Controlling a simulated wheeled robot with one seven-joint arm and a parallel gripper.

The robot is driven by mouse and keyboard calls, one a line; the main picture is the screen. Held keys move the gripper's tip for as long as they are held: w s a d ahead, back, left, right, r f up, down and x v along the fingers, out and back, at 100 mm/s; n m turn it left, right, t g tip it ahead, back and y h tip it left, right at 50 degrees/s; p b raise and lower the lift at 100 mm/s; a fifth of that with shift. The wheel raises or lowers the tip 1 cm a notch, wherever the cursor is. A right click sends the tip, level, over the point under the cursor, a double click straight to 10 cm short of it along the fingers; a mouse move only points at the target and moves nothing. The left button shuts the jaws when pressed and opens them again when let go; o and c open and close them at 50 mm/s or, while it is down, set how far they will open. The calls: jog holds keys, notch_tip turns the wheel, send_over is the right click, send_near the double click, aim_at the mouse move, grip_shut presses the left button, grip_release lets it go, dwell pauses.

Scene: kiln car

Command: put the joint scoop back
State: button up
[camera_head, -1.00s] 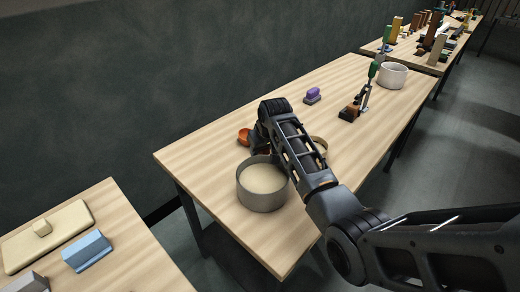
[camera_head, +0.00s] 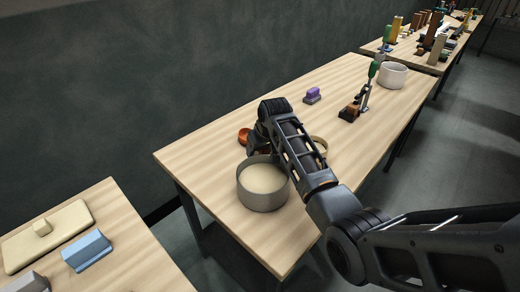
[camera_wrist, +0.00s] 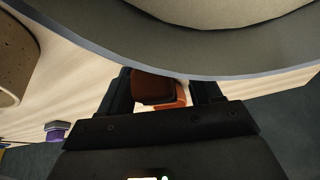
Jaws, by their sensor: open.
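An orange piece (camera_head: 244,136) lies on the middle table behind a round grey tub (camera_head: 262,198) of pale material. I cannot be sure that it is the joint scoop. My gripper (camera_wrist: 163,92) points down behind the tub; in the head view my arm hides most of it. In the wrist view a dark brown block-like part (camera_wrist: 153,87) shows between the open fingers, with an orange part (camera_wrist: 178,98) beside it. I cannot tell whether the fingers touch it. The tub's rim (camera_wrist: 200,76) passes close to the fingers.
A tan round container (camera_head: 320,145) stands partly behind my arm. A purple block (camera_head: 313,95), a brown-based tool (camera_head: 350,112) and a white pot (camera_head: 392,75) stand farther back. A near table holds a cream slab (camera_head: 65,225) and a blue block (camera_head: 87,250). The table's left end is clear.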

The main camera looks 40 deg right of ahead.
jog(key=shift+r, duration=0.15)
jog(key=shift+p+v, duration=1.25)
jog(key=shift+p, duration=0.25)
jog(key=shift+v, duration=2.65)
jog(key=shift+s+a, duration=0.1)
jog(key=d+b+v, duration=0.1)
jog(key=v, duration=0.6)
jog(key=shift+a+r, duration=0.35)
jog(key=shift+a, duration=0.15)
jog(key=shift+s, duration=0.1)
